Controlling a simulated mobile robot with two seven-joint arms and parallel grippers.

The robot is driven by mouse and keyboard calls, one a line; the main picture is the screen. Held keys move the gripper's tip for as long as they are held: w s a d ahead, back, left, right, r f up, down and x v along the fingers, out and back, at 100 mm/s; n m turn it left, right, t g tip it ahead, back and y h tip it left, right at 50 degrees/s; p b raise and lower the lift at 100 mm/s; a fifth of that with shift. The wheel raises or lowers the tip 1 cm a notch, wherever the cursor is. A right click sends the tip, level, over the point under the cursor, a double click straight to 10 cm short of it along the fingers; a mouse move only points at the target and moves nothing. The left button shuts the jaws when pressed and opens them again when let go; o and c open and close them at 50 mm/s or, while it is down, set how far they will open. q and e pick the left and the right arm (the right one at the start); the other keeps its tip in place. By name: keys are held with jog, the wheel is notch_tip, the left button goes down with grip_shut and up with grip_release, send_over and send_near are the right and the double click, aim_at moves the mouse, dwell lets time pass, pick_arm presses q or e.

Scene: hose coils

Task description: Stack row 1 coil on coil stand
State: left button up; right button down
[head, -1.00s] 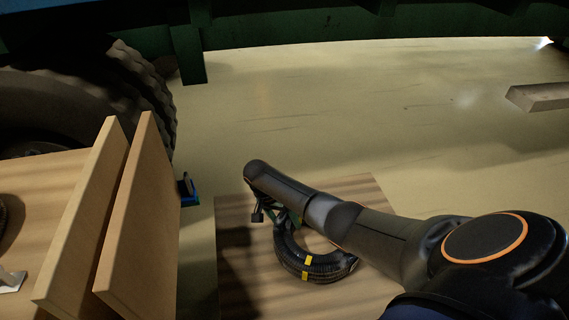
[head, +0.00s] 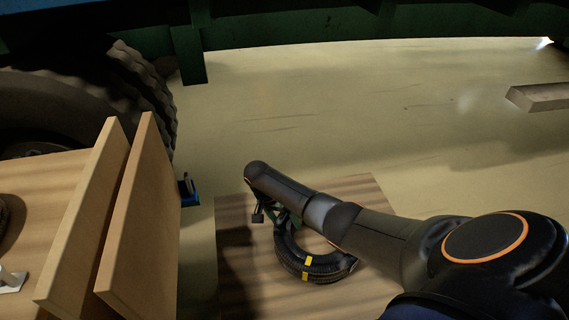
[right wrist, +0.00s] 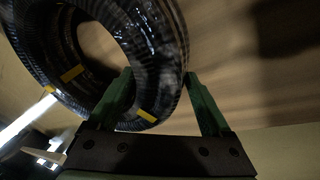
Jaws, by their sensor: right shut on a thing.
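A black ribbed hose coil (head: 318,266) with yellow bands is over a wooden board (head: 240,290) in the head view. My right gripper (head: 285,222) is at the coil's upper left side, partly hidden by my arm. In the right wrist view, the green fingers of my right gripper (right wrist: 160,82) stand on either side of the ring of the coil (right wrist: 150,35), shut on it. I cannot tell whether the coil touches the board. My left gripper is not in view. Nothing seen is clearly marked as the coil stand.
Two upright wooden panels (head: 138,215) stand left of the board on a wooden surface (head: 35,185). Part of another dark coil (head: 5,215) shows at the left edge. A large tyre (head: 95,85) is behind. Open floor (head: 330,110) lies beyond, with a beam (head: 540,97) at right.

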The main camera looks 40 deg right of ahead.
jog(key=shift+f+b, duration=0.4)
jog(key=shift+f, duration=0.05)
dwell(0.9)
jog(key=shift+c, duration=0.8)
grip_release()
jog(key=shift+o, duration=0.8)
jog(key=shift+f, duration=0.15)
jog(key=shift+r, duration=0.2)
jog(key=shift+p+v, duration=2.95)
jog(key=shift+v, duration=0.5)
